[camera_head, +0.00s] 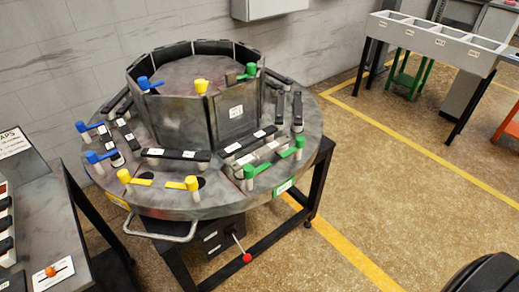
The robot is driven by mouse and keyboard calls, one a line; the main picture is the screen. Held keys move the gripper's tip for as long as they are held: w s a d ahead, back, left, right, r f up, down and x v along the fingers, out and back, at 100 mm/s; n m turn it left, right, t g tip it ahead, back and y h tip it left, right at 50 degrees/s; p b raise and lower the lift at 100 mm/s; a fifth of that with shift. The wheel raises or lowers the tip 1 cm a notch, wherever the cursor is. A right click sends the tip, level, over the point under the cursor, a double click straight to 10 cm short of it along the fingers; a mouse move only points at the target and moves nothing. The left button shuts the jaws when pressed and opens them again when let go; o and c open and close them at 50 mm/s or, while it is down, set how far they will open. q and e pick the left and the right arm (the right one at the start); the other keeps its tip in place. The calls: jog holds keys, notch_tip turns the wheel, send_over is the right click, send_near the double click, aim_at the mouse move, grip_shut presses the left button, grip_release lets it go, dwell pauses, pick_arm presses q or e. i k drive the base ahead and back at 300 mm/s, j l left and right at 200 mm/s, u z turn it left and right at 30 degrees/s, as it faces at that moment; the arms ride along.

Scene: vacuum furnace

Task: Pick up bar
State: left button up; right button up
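Several dark bars with small white labels lie on a round grey table. One long bar (176,155) lies flat near the front, left of the middle. Another bar (245,145) lies at an angle just right of it. More bars lie on the left side, such as one bar (127,134), and an upright-looking bar (297,111) is at the right. I cannot tell which bar the task means. Neither of my grippers is in view.
Blue, yellow and green handles stand around the round table (215,205) and its raised central ring (237,112). A red-knobbed lever (246,257) sticks out below. A panel (52,272) stands at left, a compartmented white bench (440,42) at back right. Floor at right is open.

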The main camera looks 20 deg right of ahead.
aim_at(251, 158)
jog(key=i+l+u, duration=0.1)
jog(key=l+u, duration=0.15)
jog(key=l, duration=0.45)
jog(key=l+u, duration=0.25)
jog(key=l, duration=0.45)
